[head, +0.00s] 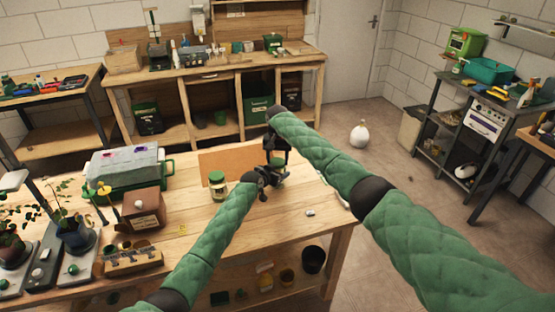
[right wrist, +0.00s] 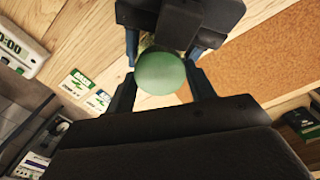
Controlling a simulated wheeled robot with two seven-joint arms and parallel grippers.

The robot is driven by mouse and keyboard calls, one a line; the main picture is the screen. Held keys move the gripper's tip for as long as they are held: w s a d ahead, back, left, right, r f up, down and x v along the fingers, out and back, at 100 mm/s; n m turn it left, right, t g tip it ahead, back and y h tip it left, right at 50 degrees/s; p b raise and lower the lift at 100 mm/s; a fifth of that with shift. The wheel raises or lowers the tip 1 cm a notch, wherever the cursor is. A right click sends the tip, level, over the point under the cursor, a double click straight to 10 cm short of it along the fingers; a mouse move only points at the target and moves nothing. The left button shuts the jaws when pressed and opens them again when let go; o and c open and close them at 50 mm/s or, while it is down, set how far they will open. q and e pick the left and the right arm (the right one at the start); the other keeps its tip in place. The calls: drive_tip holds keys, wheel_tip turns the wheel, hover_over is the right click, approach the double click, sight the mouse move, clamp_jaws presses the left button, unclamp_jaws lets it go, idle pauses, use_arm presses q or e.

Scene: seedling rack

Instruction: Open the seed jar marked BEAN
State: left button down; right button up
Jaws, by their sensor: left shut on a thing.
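A jar with a green lid (right wrist: 160,73) is held above the bench by my left gripper (head: 265,178), which is shut on it; it also shows in the head view (head: 278,174). No BEAN marking is readable on it. My right gripper (right wrist: 161,78) is above the jar, pointing down, with one finger on each side of the lid. I cannot tell whether its fingers press on the lid. Another glass jar with a green lid (head: 217,186) stands upright on the bench, left of my left gripper; its label is too small to read.
The wooden bench (head: 290,215) bears a brown board (head: 225,163), a brown box (head: 144,209), a covered green tray (head: 125,168) and potted seedlings (head: 73,232) at left. A small pale item (head: 310,212) lies on the right. The front middle is mostly clear.

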drive_tip(key=shift+c, duration=0.7)
drive_tip(key=shift+n, duration=1.6)
drive_tip(key=o, duration=1.1)
drive_tip(key=shift+c, duration=0.2)
